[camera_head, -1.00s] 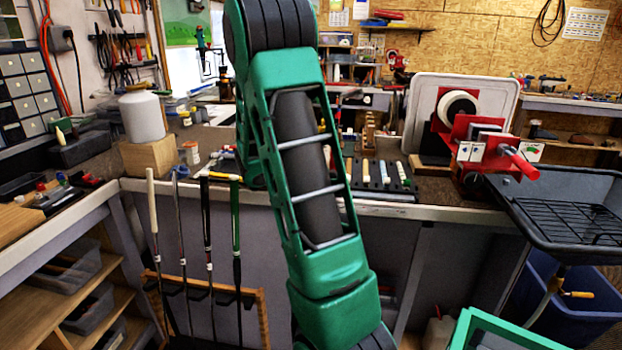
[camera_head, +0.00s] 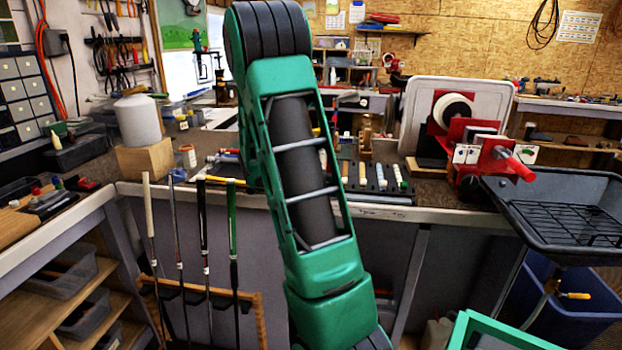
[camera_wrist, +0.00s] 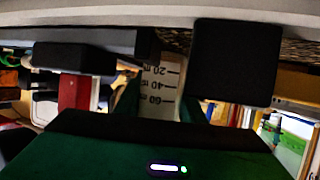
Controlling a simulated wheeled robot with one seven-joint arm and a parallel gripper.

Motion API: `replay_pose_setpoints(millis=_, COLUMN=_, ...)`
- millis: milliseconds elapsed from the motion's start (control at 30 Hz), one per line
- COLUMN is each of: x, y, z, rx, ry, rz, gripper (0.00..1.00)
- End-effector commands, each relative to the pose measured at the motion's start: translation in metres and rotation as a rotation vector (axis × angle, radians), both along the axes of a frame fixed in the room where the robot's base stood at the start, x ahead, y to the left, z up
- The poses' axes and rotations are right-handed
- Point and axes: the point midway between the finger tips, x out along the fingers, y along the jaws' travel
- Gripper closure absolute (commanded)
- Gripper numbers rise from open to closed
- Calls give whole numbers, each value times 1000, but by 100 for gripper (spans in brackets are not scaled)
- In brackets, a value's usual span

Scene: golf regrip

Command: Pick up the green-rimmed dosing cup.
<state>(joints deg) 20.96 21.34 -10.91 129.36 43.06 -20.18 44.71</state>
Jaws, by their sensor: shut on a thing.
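A pale dosing cup (camera_wrist: 160,90) with dark scale marks, reading 20, 40 and 60 upside down, shows in the wrist view. It sits between the two dark fingers of my gripper (camera_wrist: 160,70), which is shut on it. Only the marked side of the cup shows; I cannot make out its green rim. In the head view, my green arm covers the gripper and the cup.
The workbench carries a white container on a wooden block (camera_head: 145,158), a row of grips (camera_head: 382,180) and a red machine (camera_head: 485,150). Golf clubs (camera_head: 204,225) stand in a rack before the bench. A black tray (camera_head: 575,215) stands at right.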

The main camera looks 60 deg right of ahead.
Motion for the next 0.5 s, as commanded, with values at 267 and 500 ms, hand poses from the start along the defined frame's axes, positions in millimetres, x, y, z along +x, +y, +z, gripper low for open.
replay_pose_setpoints(millis=267, x=0, y=0, z=28, rx=-3, ry=-6, rz=-1, gripper=87)
replay_pose_setpoints(millis=500, x=0, y=-1, z=68, rx=-2, ry=-6, rz=-1, gripper=87)
